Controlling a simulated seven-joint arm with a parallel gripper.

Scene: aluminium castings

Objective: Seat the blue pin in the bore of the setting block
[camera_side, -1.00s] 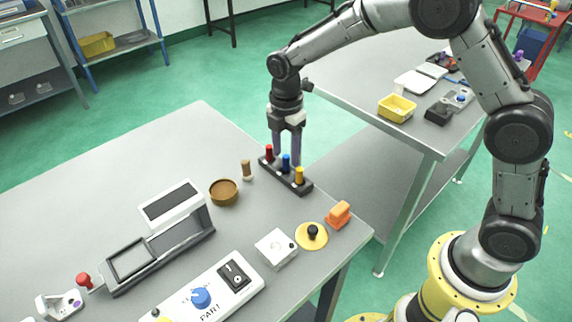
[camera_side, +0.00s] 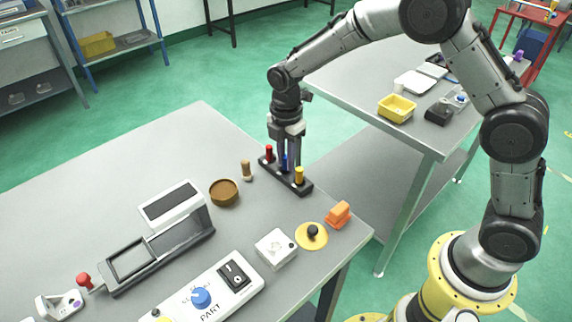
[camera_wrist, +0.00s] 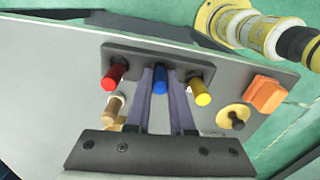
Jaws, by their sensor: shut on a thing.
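The blue pin (camera_side: 284,161) stands in the middle of a dark rack (camera_side: 305,188), between a red pin (camera_side: 269,152) and a yellow pin (camera_side: 299,174). My gripper (camera_side: 288,165) points down over the rack, its fingers shut on the blue pin. In the wrist view, the blue pin (camera_wrist: 160,80) shows between the two fingertips (camera_wrist: 160,72), and its lower part is hidden in the rack. A white block (camera_side: 276,249) with a small dark mark on top, apparently the setting block, sits on the table nearer the camera. Its bore is too small to make out clearly.
Red and yellow pins stand close on either side of the fingers. A yellow disc with a black knob (camera_side: 312,235), an orange block (camera_side: 339,214), a brown dish (camera_side: 224,192), a tan peg (camera_side: 247,170) and a control panel (camera_side: 212,297) are nearby. The table's far left is clear.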

